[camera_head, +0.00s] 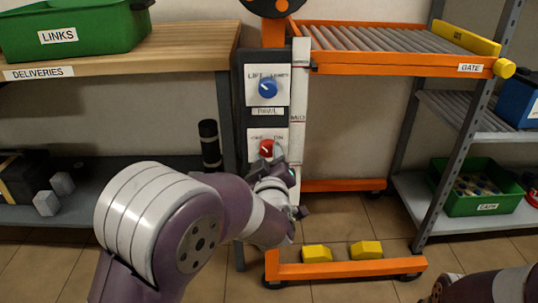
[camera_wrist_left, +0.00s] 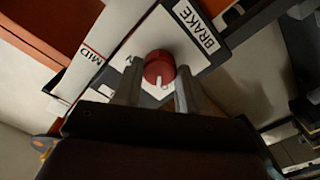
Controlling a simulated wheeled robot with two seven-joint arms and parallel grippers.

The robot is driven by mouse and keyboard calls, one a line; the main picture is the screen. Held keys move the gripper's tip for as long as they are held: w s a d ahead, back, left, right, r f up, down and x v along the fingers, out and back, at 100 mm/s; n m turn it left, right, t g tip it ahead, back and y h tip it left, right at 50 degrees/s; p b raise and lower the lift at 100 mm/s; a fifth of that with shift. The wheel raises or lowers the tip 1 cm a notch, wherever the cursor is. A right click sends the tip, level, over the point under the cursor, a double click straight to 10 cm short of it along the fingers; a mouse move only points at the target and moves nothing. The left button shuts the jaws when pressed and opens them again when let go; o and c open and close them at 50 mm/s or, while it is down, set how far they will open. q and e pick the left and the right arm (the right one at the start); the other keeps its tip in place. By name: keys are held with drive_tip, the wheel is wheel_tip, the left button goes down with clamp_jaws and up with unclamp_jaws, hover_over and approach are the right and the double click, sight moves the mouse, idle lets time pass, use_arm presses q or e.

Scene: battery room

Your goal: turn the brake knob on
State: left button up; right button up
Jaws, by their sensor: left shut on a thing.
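The red brake knob (camera_head: 266,147) sits on a white plate marked OFF and ON, low on the dark control panel (camera_head: 256,117). My left gripper (camera_head: 275,161) is at this knob. In the left wrist view the red knob (camera_wrist_left: 159,64) is between the two fingers of my left gripper (camera_wrist_left: 160,84), and a BRAKE label (camera_wrist_left: 196,27) is beside it. The gripper is shut on the knob. A white mark shows on the knob's rim, on the gripper's side. My gripper partly hides the plate in the head view. My right gripper is out of view.
A blue knob (camera_head: 267,88) marked LIFT and LOWER is above. An orange roller frame (camera_head: 400,66) with a yellow gate bar (camera_head: 457,38) stands right. A wooden shelf with a green LINKS bin (camera_head: 70,30) is left. Yellow blocks (camera_head: 317,253) rest low at the frame's base.

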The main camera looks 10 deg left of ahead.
use_arm(q)
drive_tip(key=m+p, duration=1.3)
drive_tip(key=shift+a+r, duration=0.1)
drive_tip(key=shift+r, duration=0.1)
drive_tip(key=shift+f+m+p, duration=0.15)
drive_tip(key=shift+m+p, duration=1.75)
drive_tip(key=shift+m, duration=0.2)
drive_tip(key=o, duration=1.1)
drive_tip(key=shift+c, duration=0.2)
drive_tip(key=shift+s, duration=0.1)
drive_tip(key=p+v, duration=0.3)
drive_tip(key=v, duration=0.9)
drive_tip(key=shift+s, duration=0.35)
